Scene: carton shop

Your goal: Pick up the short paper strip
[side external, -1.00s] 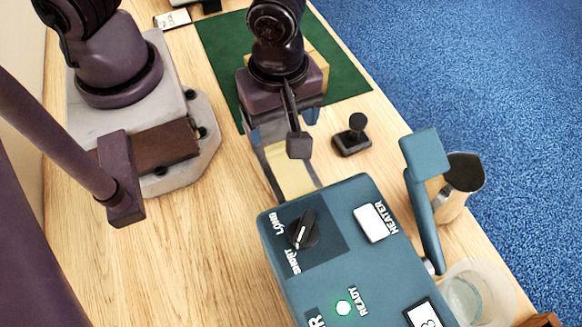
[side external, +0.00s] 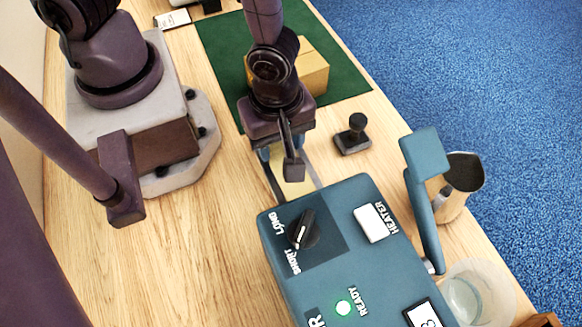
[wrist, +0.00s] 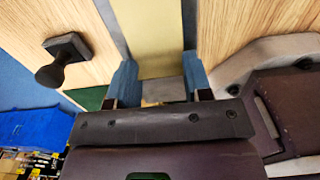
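The short paper strip (side external: 297,163) is a yellowish band lying on a grey-edged chute at the blue dispenser (side external: 340,265); part of it is hidden under my gripper. In the wrist view the strip (wrist: 153,35) runs up the picture between my blue fingers. My gripper (side external: 275,165) is over the strip, and also shows in the wrist view (wrist: 159,75). Its fingers are apart, one at each side of the strip, with no visible grip on it. I cannot tell how high the fingertips are above the chute.
A black stamp-like tool (side external: 353,135) stands right of the chute. A cardboard box (side external: 313,68) sits on the green mat (side external: 345,80) behind my gripper. A metal jug (side external: 462,180) and a clear bowl (side external: 475,300) stand at the right edge.

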